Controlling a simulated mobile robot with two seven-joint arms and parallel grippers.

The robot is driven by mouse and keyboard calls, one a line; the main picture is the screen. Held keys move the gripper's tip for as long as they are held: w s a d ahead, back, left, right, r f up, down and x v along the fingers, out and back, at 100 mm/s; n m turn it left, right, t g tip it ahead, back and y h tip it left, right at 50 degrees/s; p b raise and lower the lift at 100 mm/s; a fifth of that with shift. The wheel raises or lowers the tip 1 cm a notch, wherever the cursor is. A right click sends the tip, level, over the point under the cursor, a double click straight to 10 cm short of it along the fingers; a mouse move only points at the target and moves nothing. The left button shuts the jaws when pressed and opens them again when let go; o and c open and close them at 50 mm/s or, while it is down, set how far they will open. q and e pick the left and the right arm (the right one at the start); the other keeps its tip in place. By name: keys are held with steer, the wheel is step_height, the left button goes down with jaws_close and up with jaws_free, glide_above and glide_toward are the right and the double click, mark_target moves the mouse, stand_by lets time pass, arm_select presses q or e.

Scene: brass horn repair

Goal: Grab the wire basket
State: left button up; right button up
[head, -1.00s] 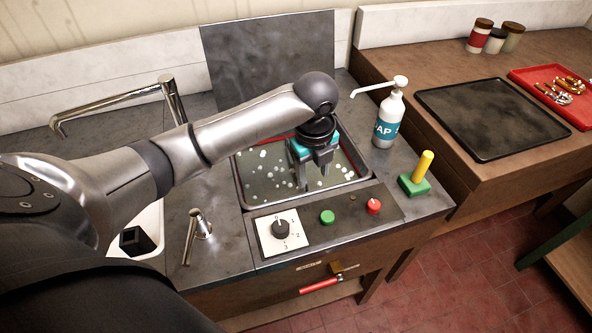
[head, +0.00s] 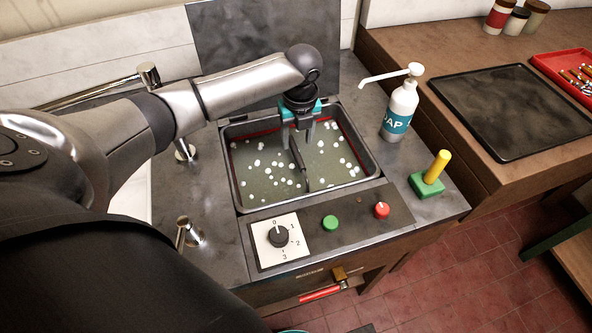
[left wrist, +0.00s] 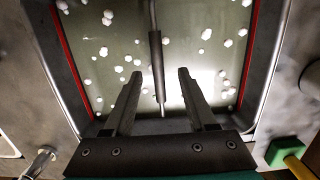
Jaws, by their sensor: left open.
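The wire basket shows only as a thin rod with a dark grip sleeve (left wrist: 157,65), standing out of the murky liquid in the tank; it also shows in the head view (head: 300,163). Any basket body below is hidden by the liquid. The tank (head: 228,178) is a steel basin with a red line inside its wall. My left gripper (head: 298,140) points down over the tank and is open. In the left wrist view its two fingers (left wrist: 158,76) lie either side of the sleeve, with gaps; I cannot tell the height difference. My right gripper is not in view.
In front of the tank are a dial (head: 278,237), a green button (head: 330,223) and a red knob (head: 381,210). A soap bottle (head: 400,112) and a green block with a yellow peg (head: 428,184) stand at right. A raised dark panel (head: 262,50) stands behind.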

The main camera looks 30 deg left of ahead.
mark_target(296, 151)
arm_select(q)
steer(key=f, duration=0.4)
steer(key=shift+s+f+b, duration=0.15)
steer(key=shift+s+b, duration=0.05)
steer(key=shift+b, duration=0.15)
steer(key=shift+w+a+f, duration=0.1)
steer(key=shift+a+f, duration=0.05)
steer(key=shift+f, duration=0.45)
steer(key=shift+c, duration=0.4)
jaws_close()
steer(key=shift+r, duration=0.1)
